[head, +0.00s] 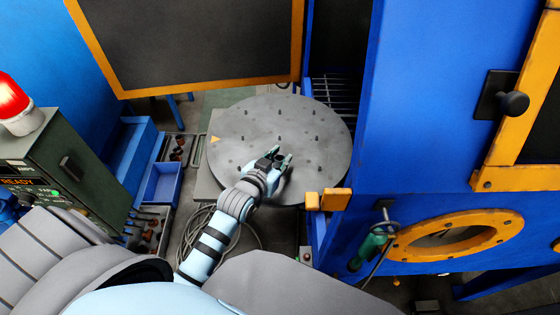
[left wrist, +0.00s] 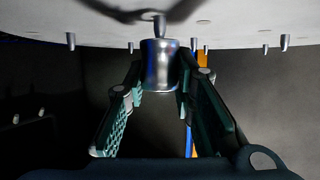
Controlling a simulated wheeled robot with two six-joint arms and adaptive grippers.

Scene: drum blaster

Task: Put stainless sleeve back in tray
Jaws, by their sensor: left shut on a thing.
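The stainless sleeve (left wrist: 160,66) is a short shiny metal cylinder in the left wrist view. My left gripper (left wrist: 161,84) is shut on it, with one finger on each side. In the head view my left gripper (head: 278,160) is over the front middle part of the round grey turntable (head: 245,122), which has several short pegs. In the left wrist view a peg (left wrist: 160,24) lines up with the sleeve's end near the turntable; I cannot tell whether the sleeve is around it. The blue tray (head: 151,183) is on the left. My right gripper is not in view.
Other trays (head: 171,161) with small brown parts lie beside the blue one. A coiled cable (head: 186,238) lies near my left arm. A blue cabinet (head: 425,120) with an orange-framed door (head: 470,178) bounds the right. A control box (head: 85,150) with a red lamp stands left.

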